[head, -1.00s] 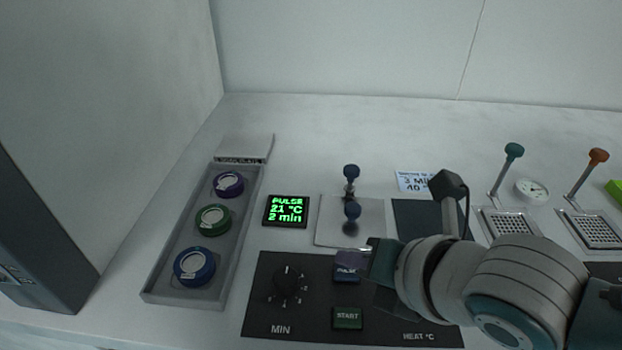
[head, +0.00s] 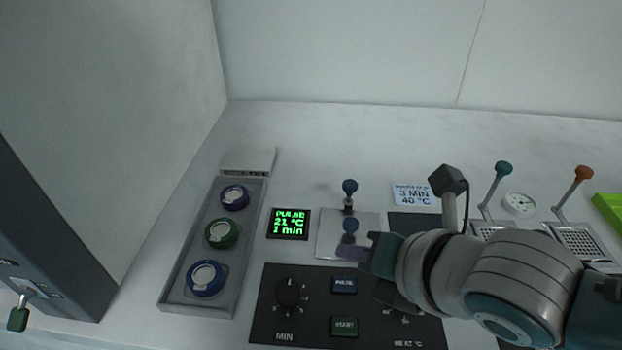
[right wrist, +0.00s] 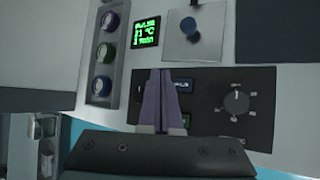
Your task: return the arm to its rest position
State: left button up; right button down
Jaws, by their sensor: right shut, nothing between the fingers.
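My right arm comes in from the right in the head view. Its gripper (head: 350,252) hangs above the dark control panel (head: 262,325), near the PULSE button (head: 344,285) and the front edge of the steel plate. In the right wrist view the two purple fingers (right wrist: 160,98) are shut together with nothing between them, and they cover part of the panel by the PULSE button. The arm hides much of the panel's right side, including part of the HEAT dial. My left gripper is in neither view.
A grey tray (head: 168,292) with three round capped items stands at left. A small display (head: 289,223) reads PULSE, 21 °C, 1 min. A blue-knobbed lever (head: 350,190) and green and orange levers (head: 503,170) (head: 582,174) stand up behind the arm. The back of the table is clear.

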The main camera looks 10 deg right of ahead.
dwell(0.3)
jog(key=s+d+r+m+g+h, duration=0.1)
jog(key=s+d+r+m+g, duration=0.15)
jog(key=s+m, duration=0.6)
jog(key=s+d+r+m+g+h+p, duration=0.1)
jog(key=s+d+r+m, duration=0.3)
jog(key=m, duration=0.7)
jog(key=s+d+r+m+g+h, duration=0.1)
jog(key=s+r+m+g, duration=0.1)
jog(key=s+m, duration=0.65)
notch_tip(320, 180, up, 37)
jog(key=w+m+p, duration=0.1)
jog(key=p, duration=3.6)
jog(key=shift+w+a+r+p, duration=0.2)
jog(key=shift+w+a+p, duration=0.15)
jog(key=shift+w+p, duration=0.05)
jog(key=shift+f+t, duration=0.1)
jog(key=shift+t, duration=0.15)
